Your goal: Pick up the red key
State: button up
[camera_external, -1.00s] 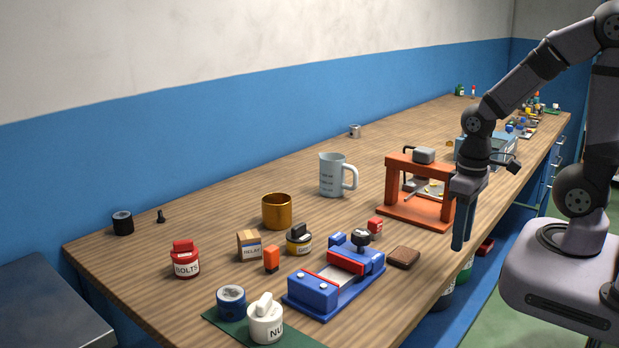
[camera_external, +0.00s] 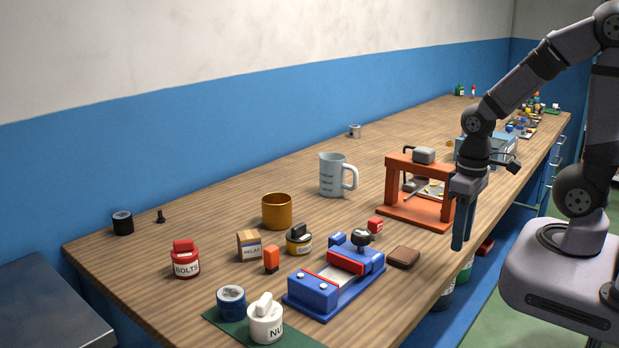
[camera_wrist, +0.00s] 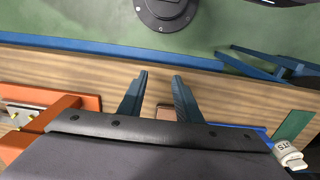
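A small red block (camera_external: 375,226), which may be the red key, stands on the bench behind the blue vise (camera_external: 315,289) in the external view. Its lettering is too small to read. I cannot make it out in the wrist view. My gripper (camera_external: 462,230) points down near the front edge of the bench, to the right of the block and well apart from it. In the wrist view my gripper (camera_wrist: 160,83) is open, with two blue fingers apart and nothing between the tips.
A brown block (camera_external: 403,257) lies between the vise and my gripper. An orange press frame (camera_external: 416,210) stands close behind my gripper. A mug (camera_external: 332,175), gold cup (camera_external: 277,211), red bolts jar (camera_external: 185,260) and white jar (camera_external: 265,323) stand farther left. The bench between mug and vise is partly clear.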

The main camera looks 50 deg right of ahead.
aim_at(381, 221)
jog(key=o, duration=0.4)
